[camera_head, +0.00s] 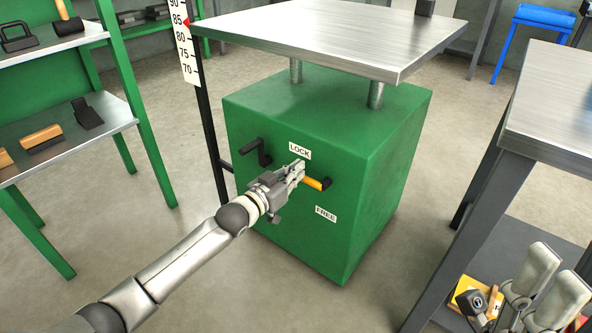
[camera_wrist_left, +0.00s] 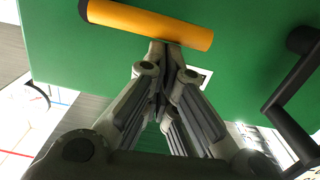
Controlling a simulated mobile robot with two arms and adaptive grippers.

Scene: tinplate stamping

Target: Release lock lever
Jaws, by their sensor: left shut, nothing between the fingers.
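The lock lever (camera_head: 314,183) has an orange grip and a dark pivot at its right end, on the front of the green press base. It lies roughly level, tilted slightly, between the LOCK label (camera_head: 299,150) and the FREE label (camera_head: 325,214). My left gripper (camera_head: 299,170) is shut and empty, its fingertips close beside the grip's left end. In the left wrist view, the orange grip (camera_wrist_left: 150,24) crosses just above the closed fingertips (camera_wrist_left: 174,46); whether they touch it I cannot tell. Pale parts of my right arm show at bottom right; its fingers cannot be made out.
A black crank (camera_head: 256,152) sticks out left of the lever. A metal plate (camera_head: 330,30) tops the green base (camera_head: 290,230). A height scale (camera_head: 187,50) stands at left, beside a green shelf (camera_head: 70,140). A metal table (camera_head: 555,110) stands at right.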

